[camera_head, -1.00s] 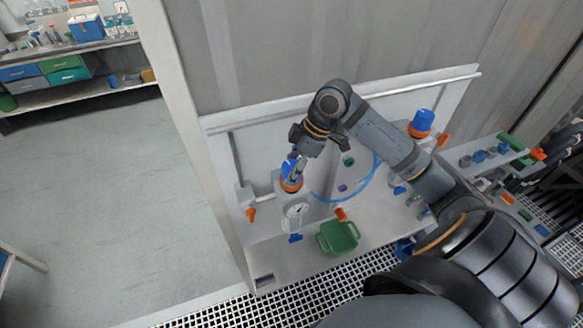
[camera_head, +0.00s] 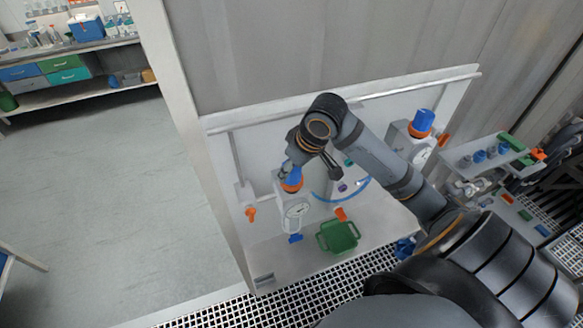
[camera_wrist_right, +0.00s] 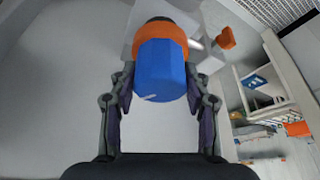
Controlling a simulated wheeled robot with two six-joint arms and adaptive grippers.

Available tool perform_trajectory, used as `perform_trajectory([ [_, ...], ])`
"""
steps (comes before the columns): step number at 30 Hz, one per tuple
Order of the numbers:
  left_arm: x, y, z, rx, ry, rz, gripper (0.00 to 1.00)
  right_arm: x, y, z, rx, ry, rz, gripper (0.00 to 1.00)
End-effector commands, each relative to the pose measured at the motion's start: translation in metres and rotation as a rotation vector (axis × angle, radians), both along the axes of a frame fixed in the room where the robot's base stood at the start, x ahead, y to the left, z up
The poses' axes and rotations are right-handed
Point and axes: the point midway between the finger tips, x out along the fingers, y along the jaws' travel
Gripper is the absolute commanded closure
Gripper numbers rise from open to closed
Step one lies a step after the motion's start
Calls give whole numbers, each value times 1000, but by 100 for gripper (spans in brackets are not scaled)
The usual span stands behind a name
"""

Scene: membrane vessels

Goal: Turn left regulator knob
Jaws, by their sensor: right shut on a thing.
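The left regulator (camera_head: 297,212) is a white box with a round gauge, mounted at the left of the pale panel. Its blue knob (camera_head: 293,177) sits on an orange collar (camera_head: 291,187). My right gripper (camera_head: 291,165) reaches the knob from above. In the right wrist view, the faceted blue knob (camera_wrist_right: 162,72) is between the two fingers of my right gripper (camera_wrist_right: 160,84), with the orange collar (camera_wrist_right: 160,35) beyond it. The gripper is shut on the knob. My left gripper is not in view.
A second regulator with a blue knob (camera_head: 424,119) stands to the right on the panel. A blue hose (camera_head: 345,197) curves behind my arm. Open floor (camera_head: 90,200) lies to the left.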

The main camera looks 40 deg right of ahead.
Motion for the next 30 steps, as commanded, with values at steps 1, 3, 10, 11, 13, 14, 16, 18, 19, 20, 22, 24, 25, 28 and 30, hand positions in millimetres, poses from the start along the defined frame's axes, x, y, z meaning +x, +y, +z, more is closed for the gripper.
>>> perform_trajectory([
  [1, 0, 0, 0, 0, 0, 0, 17, 0, 1, 1, 3, -2, -24, 84],
  [3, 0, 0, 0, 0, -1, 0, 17, 0, 1, 1, 3, -2, -56, 84],
  [10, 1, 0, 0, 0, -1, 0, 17, 0, 1, 0, 0, 0, -126, 84],
  [11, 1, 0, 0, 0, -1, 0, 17, 0, 0, 0, 0, 0, -131, 84],
  [13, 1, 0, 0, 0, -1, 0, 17, 0, 0, 0, 0, 0, -139, 84],
  [14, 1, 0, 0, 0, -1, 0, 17, 0, 0, 0, 0, 0, -141, 84],
  [16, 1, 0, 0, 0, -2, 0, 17, 0, 0, 0, -1, 0, -144, 84],
  [18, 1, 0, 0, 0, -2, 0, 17, 0, 0, 0, -1, 0, -146, 84],
  [19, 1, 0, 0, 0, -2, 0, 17, 0, 0, 0, -1, 0, -146, 84],
  [20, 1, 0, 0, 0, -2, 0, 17, 0, 0, 0, -1, 0, -146, 84],
  [22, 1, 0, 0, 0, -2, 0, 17, 0, 0, 0, -1, 0, -146, 84],
  [24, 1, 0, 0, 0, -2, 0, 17, 0, 0, 0, -1, 0, -146, 84],
  [25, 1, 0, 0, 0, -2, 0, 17, 0, 0, 0, -1, 0, -146, 84],
  [28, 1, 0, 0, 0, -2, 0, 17, 0, 0, 0, 0, 0, -145, 44],
  [30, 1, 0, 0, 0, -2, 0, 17, 0, 0, 0, 0, 0, -145, 34],
])
